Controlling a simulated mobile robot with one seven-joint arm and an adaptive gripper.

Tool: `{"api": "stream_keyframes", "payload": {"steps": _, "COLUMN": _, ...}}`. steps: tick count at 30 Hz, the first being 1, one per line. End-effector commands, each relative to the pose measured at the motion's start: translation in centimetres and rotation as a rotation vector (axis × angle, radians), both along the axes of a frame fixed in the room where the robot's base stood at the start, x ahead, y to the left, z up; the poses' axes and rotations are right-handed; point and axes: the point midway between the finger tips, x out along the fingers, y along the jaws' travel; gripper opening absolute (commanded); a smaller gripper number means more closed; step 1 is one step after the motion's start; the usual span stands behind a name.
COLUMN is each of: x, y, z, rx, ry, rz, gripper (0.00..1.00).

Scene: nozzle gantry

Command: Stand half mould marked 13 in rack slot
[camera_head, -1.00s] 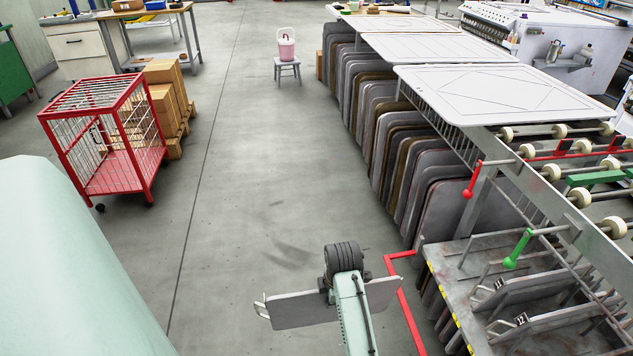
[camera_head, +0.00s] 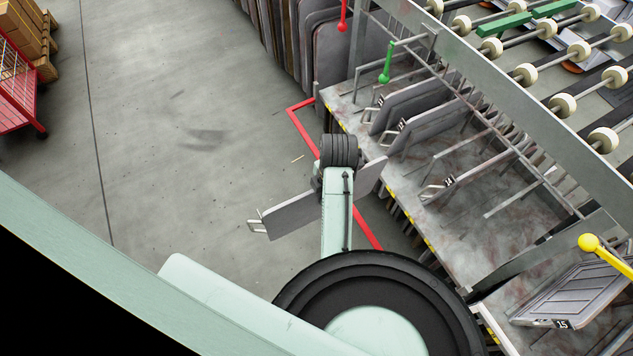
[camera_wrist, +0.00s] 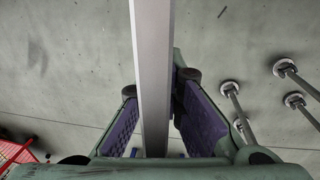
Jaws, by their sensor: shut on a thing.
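My gripper (camera_wrist: 159,85) is shut on a grey half mould, whose edge (camera_wrist: 151,60) runs upright between the purple finger pads in the wrist view. In the head view the half mould (camera_head: 292,216) sticks out on both sides of my wrist, with a wire handle at its left end. My fingers are hidden there, and no number shows on the plate. The plate appears over the floor beside the rack (camera_head: 440,238), its right end close to the rack's front edge. Rods divide the rack into slots; two plates (camera_head: 430,128) stand towards its far end.
A small dark tag (camera_head: 449,181) with a wire loop sits nearer in the rack. A tilted panel (camera_head: 575,290) lies at right, below a yellow-knobbed lever (camera_head: 589,242). Open floor (camera_head: 190,170) lies left.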

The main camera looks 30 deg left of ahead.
Motion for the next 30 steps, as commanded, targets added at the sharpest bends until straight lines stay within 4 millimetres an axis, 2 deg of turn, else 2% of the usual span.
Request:
{"api": "stream_keyframes", "payload": {"steps": 8, "x": 0.4, "y": -0.7, "z": 0.2, "rx": 0.000, "ry": -0.005, "rz": -0.002, "gripper": 0.00}}
{"api": "stream_keyframes", "payload": {"steps": 30, "x": 3.7, "y": -3.1, "z": 0.0, "rx": -0.001, "ry": -0.004, "rz": -0.002, "gripper": 0.00}}
